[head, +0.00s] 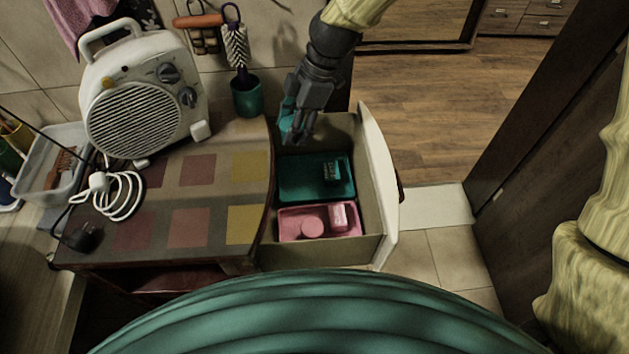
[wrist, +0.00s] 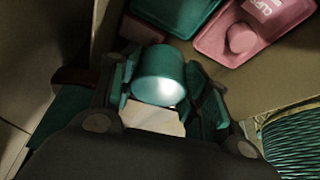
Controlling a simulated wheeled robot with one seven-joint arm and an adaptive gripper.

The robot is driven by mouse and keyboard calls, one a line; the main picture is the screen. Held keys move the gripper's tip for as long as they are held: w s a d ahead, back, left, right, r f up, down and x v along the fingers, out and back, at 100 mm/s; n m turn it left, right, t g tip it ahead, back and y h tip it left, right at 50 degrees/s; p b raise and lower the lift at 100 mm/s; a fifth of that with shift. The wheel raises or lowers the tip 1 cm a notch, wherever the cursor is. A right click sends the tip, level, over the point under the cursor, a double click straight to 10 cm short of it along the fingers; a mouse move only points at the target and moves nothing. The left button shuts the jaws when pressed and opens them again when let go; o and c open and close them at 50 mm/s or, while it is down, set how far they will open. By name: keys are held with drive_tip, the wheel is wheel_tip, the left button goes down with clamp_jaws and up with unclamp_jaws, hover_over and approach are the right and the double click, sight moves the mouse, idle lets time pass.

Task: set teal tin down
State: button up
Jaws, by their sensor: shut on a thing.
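My gripper (head: 297,128) is shut on the teal tin (wrist: 158,72), a short round tin with a pale, shiny end. In the wrist view the tin sits between the two finger pads. In the head view only a bit of teal shows at the fingers, and the rest is hidden by my gripper. My gripper is over the far left part of the open drawer (head: 372,240), beyond the teal tray (head: 298,181). The tray holds a small teal box (head: 332,172) at its right side, and its left part looks bare.
A pink tray (head: 290,234) in the drawer's near part holds a pink tin (head: 313,228) and a pink box (head: 339,217). On the cabinet top left of the drawer stand a white heater (head: 140,95), a teal cup (head: 247,97) with a brush, and a coiled white cable (head: 118,194).

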drive_tip(key=b, duration=0.7)
hover_over(292, 182)
drive_tip(key=d, duration=0.2)
wheel_tip(292, 182, down, 7)
drive_tip(key=shift+w+a+f+p, duration=0.1)
drive_tip(key=shift+a+f+p, duration=0.05)
drive_tip(key=shift+f, duration=2.45)
drive_tip(key=shift+w+a+f+p, duration=0.1)
drive_tip(key=shift+f+p, duration=0.05)
drive_tip(key=shift+f, duration=2.4)
drive_tip(key=shift+f, duration=0.1)
drive_tip(key=o, duration=1)
drive_tip(key=v, duration=1.2)
drive_tip(key=shift+b, duration=0.3)
drive_tip(key=shift+d, duration=0.1)
